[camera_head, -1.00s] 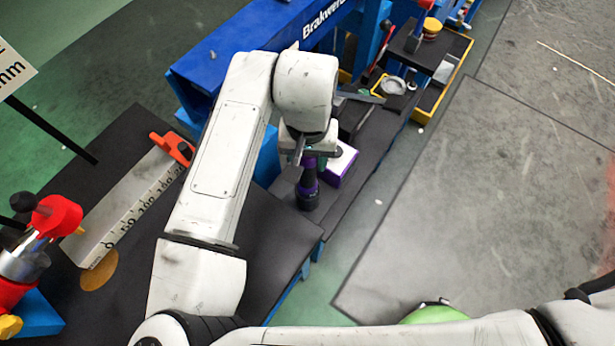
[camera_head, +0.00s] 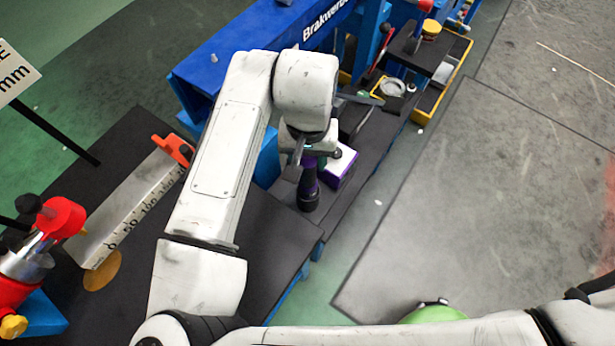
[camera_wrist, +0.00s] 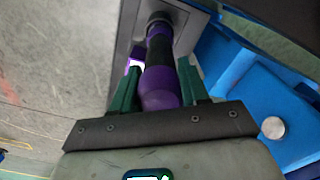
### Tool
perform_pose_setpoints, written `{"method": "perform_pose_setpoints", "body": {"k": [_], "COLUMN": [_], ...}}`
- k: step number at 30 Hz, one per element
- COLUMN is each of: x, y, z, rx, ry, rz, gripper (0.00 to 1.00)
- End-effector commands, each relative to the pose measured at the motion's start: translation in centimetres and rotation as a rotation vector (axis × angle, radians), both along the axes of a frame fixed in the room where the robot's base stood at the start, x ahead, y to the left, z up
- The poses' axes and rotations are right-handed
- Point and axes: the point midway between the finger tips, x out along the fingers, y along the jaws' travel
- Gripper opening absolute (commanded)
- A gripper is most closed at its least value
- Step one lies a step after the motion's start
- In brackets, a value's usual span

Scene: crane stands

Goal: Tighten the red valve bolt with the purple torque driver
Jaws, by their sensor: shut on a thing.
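The purple torque driver (camera_head: 309,187) has a purple body and a dark lower end. It stands roughly upright over the dark bench top, beside a purple-and-white box. My gripper (camera_wrist: 158,75) is shut on the driver, with its green fingers on either side of the purple body (camera_wrist: 160,88) in the wrist view. The driver's far end points to a grey surface there; whether it touches is unclear. In the head view my arm partly hides the gripper. A red-capped silver fitting (camera_head: 62,217) stands at the far left. I cannot make out a red valve bolt for certain.
The purple-and-white box (camera_head: 340,168) is close to the driver's right. A blue beam (camera_head: 255,45) runs behind my arm. A ruler block (camera_head: 125,215) with an orange end lies left. A yellow-edged tray (camera_head: 440,85) is at the upper right. The right floor is open.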

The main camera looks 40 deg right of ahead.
Motion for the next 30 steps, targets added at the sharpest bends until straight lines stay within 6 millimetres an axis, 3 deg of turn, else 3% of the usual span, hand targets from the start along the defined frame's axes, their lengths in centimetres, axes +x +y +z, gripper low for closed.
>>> {"method": "perform_pose_setpoints", "body": {"k": [30], "x": [0.0], "y": [0.0], "z": [4.3], "rx": [-0.001], "ry": [-0.001], "rz": [0.0], "gripper": [0.0]}}
